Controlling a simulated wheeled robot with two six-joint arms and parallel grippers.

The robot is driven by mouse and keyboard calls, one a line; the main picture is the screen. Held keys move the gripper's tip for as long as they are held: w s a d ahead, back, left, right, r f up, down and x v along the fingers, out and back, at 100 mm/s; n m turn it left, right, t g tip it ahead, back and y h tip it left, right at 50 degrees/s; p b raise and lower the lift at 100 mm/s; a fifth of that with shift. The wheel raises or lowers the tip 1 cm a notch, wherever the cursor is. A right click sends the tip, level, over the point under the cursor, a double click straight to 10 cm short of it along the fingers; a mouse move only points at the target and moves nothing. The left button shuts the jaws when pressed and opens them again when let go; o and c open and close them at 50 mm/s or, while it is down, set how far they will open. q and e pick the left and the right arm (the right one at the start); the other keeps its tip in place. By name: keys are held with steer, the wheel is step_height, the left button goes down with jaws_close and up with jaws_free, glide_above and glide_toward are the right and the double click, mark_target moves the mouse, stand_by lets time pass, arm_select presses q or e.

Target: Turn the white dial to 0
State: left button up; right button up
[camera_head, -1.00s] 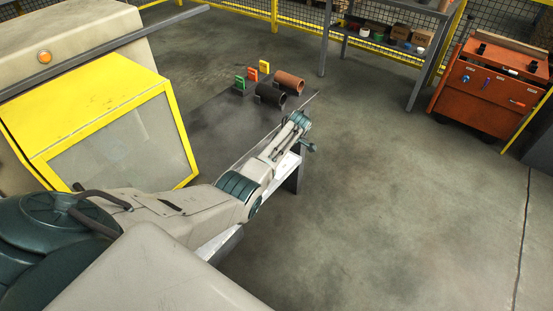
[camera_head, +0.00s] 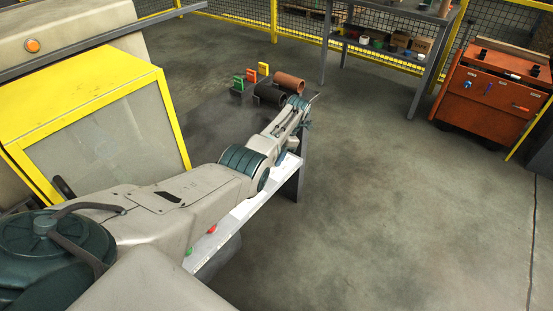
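My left arm comes in from the lower left and reaches over a pale control panel strip (camera_head: 240,217) along the edge of a dark table. A green button (camera_head: 188,252) and a red button (camera_head: 211,229) show on the panel. I cannot see the white dial; my arm covers part of the panel. My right gripper is not in view.
Dark and brown cylinders (camera_head: 289,83) and coloured green, red and yellow pieces (camera_head: 250,75) are on the dark table (camera_head: 215,118). A yellow-framed machine (camera_head: 85,90) stands at left. An orange cabinet (camera_head: 490,90) and grey shelf (camera_head: 390,45) stand behind. The floor at right is clear.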

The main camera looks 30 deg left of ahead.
arm_select(q)
steer(key=shift+n+b, duration=0.3)
steer(key=shift+n, duration=0.3)
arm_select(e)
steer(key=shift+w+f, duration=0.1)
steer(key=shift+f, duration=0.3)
arm_select(q)
steer(key=o, duration=1)
steer(key=shift+c, duration=0.2)
steer(key=v, duration=0.4)
steer(key=shift+w+r+b, duration=0.2)
steer(key=shift+b, duration=0.15)
steer(key=a+b+v, duration=0.1)
steer(key=v, duration=0.5)
steer(key=shift+d+r, duration=0.15)
steer(key=shift+d, duration=0.25)
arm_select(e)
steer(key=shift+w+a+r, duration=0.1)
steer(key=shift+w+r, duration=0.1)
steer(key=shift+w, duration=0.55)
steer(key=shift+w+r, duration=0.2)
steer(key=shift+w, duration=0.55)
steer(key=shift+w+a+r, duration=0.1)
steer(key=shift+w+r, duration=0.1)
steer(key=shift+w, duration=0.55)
